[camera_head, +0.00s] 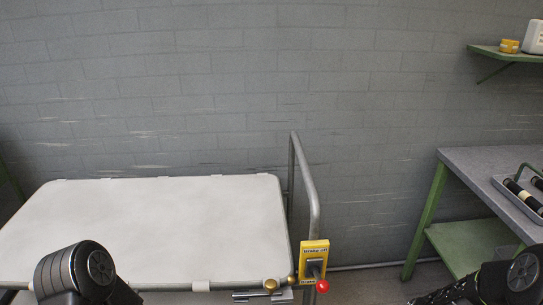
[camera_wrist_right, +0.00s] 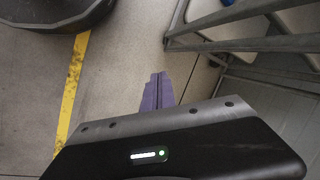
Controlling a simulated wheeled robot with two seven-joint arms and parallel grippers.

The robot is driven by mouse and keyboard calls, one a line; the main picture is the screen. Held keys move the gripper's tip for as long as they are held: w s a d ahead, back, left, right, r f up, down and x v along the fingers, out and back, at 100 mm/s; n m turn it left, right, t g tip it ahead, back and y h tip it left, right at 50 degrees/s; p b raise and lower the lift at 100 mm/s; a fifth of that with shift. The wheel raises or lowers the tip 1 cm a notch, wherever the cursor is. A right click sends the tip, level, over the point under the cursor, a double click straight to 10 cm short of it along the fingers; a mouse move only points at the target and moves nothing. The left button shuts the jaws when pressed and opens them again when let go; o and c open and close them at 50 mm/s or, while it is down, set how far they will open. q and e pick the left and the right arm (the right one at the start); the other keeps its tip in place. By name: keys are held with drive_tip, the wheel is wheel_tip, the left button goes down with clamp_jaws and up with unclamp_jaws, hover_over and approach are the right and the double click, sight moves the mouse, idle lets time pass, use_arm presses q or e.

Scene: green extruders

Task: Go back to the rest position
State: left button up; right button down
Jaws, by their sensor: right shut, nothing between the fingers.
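My right gripper (camera_wrist_right: 157,92) shows in the right wrist view with its purple fingers together and nothing between them. It points down over bare grey floor. In the head view only black links of my two arms show, at the lower left and lower right edges. My left gripper is out of view.
A white-topped cart (camera_head: 150,220) with a metal rail (camera_head: 313,190) stands at left. A yellow box (camera_head: 314,254) with a red knob (camera_head: 322,286) is at its corner. A grey bench (camera_head: 480,165) with a tray (camera_head: 513,194) stands right. A yellow floor line (camera_wrist_right: 72,90) runs left of my gripper.

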drive_tip(key=s+a+f+n, duration=0.2)
drive_tip(key=s+a+n, duration=0.2)
drive_tip(key=s+a, duration=0.5)
drive_tip(key=s+a+f+n+g+p, duration=0.1)
drive_tip(key=s+a+n, duration=0.3)
drive_tip(key=s+a, duration=0.5)
drive_tip(key=shift+f+g+y, duration=0.3)
drive_tip(key=shift+f, duration=0.55)
